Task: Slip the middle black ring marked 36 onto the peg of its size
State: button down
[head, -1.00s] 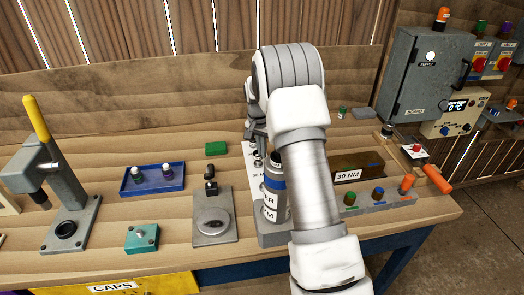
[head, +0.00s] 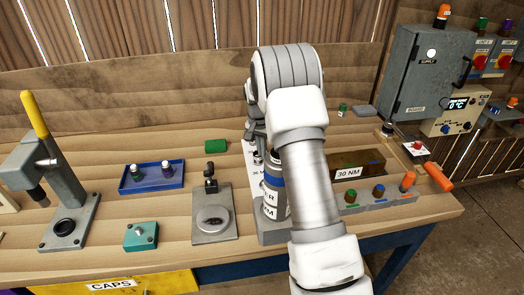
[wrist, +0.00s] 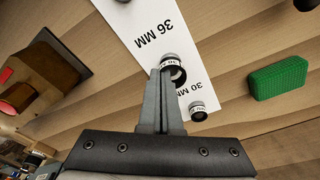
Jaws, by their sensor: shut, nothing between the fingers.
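My gripper (wrist: 160,76) points down over a white strip (wrist: 152,20) printed 36 MM and 30 MM, its two fingers together and empty. A dark ring-like piece with a white printed band (wrist: 176,72) stands at the fingertips, partly hidden by them; I cannot tell whether they touch. A smaller banded piece (wrist: 197,111) stands by the 30 MM print. The bands' marks are too small to read surely, so I cannot say which piece is the ring marked 36. In the head view my arm hides much of the strip (head: 247,152). I cannot make out the matching peg.
A green block (wrist: 278,78) lies right of the strip in the wrist view. Left are a grey plate fixture (head: 222,231) and a blue tray (head: 150,187). A 30 NM box (head: 358,162) stands right.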

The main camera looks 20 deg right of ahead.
jog(key=shift+f, duration=0.3)
jog(key=c, duration=1)
grip_release()
jog(key=shift+r, duration=0.1)
jog(key=shift+c, duration=0.2)
notch_tip(320, 180, up, 17)
jog(key=s+a, duration=0.1)
jog(key=shift+s+a+r, duration=0.15)
jog(key=shift+s+a, duration=0.05)
jog(key=shift+a, duration=0.05)
